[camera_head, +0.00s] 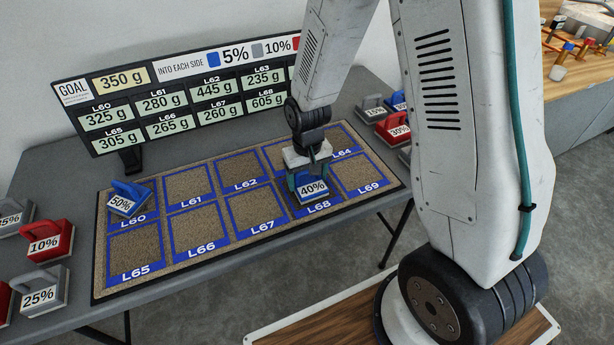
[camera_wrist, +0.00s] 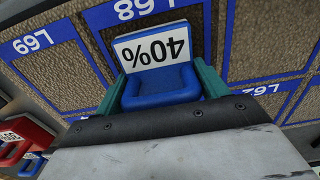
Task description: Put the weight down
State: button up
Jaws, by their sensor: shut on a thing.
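My gripper (camera_head: 309,177) is shut on a blue weight (camera_head: 312,188) marked 40%, over the blue-framed cell L68 (camera_head: 318,206) of the brown mat (camera_head: 150,279). In the wrist view the blue weight (camera_wrist: 160,85) sits between my teal fingers (camera_wrist: 160,92), its label upside down to the camera. It appears upright, low over or on the cell; I cannot tell whether its underside touches the mat. The L68 label (camera_wrist: 135,8) shows just beyond it. Much of the cell is hidden by the weight and gripper.
A blue 50% weight (camera_head: 128,198) stands on cell L60. Red and grey weights stand at the table's left end, including a red 10% (camera_head: 46,239); more are at the right end. A display board (camera_head: 180,95) stands behind the mat. Cells L66 (camera_head: 200,232) and L67 are bare.

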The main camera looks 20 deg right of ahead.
jog(key=shift+f, duration=0.1)
jog(key=o, duration=1.1)
jog(key=shift+o, duration=0.2)
notch_tip(320, 180, up, 12)
jog(key=shift+r, duration=0.25)
jog(key=s+d+r, duration=0.1)
jog(key=s+r, duration=0.7)
jog(key=s, duration=0.3)
jog(key=s+d+r+t, duration=0.1)
jog(key=s+d+r, duration=0.1)
jog(key=s+r, duration=0.7)
jog(key=s, duration=0.3)
